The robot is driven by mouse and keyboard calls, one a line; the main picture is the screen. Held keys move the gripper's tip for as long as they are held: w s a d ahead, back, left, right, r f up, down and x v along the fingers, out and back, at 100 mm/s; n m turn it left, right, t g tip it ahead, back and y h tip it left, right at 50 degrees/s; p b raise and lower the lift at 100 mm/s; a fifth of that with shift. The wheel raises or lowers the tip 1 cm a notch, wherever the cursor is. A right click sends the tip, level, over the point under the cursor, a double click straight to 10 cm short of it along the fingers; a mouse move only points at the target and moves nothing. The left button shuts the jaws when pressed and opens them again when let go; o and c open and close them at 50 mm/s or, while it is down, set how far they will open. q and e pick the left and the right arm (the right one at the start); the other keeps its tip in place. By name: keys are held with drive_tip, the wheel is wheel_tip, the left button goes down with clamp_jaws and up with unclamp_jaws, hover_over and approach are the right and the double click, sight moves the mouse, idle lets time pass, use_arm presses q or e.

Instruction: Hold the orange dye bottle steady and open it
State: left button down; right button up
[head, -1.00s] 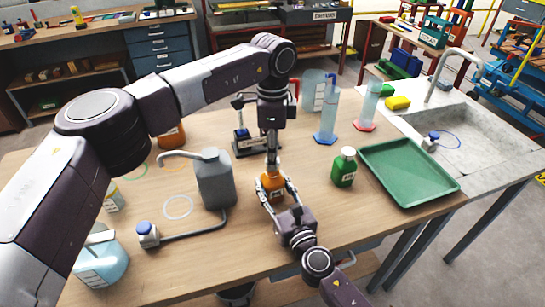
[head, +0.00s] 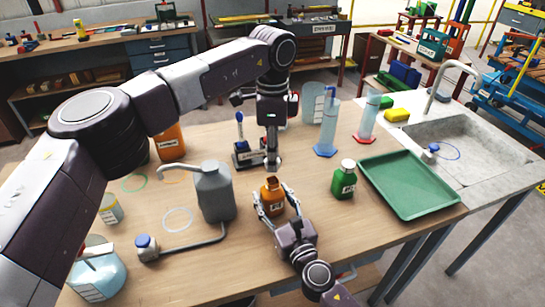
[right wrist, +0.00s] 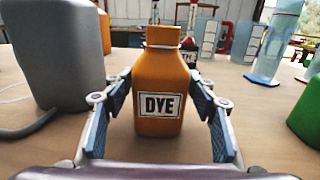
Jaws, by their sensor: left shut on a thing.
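The orange dye bottle (head: 272,197) stands upright on the table.
A grey can (head: 215,195) with a long spout stands to the left. A green bottle (head: 344,182) with a white cap and a green tray (head: 440,208) lie to the right. Tall cylinders (head: 327,125) stand behind. Bare table lies between the orange and green bottles.

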drive_tip(key=shift+o, duration=0.8)
drive_tip(key=v, duration=1.2)
drive_tip(key=shift+s+f, duration=0.1)
